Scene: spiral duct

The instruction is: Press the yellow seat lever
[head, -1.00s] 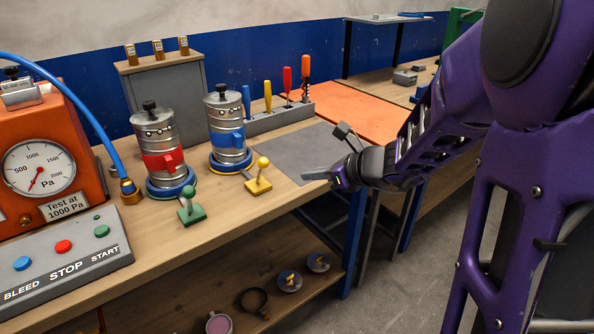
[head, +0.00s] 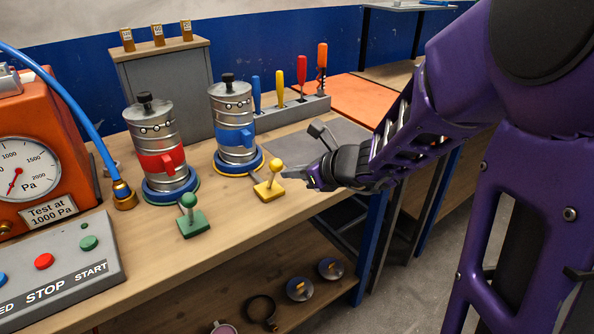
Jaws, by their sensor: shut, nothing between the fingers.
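The yellow seat lever (head: 271,180) stands on the bench, a yellow base plate with an upright stem and a round yellow knob. It is in front of the silver canister with the blue band (head: 234,138), which sits on a round seat with a yellow rim. My gripper (head: 286,174) is shut and empty. Its fingertips point left and are close to the right of the lever's knob in the picture. I cannot tell whether they touch it or how far apart they are in depth.
A green lever (head: 191,218) stands to the left, by the canister with the red band (head: 160,161). The orange gauge box (head: 38,160) and its button panel (head: 62,268) are at far left. A tool rack (head: 290,112) stands behind.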

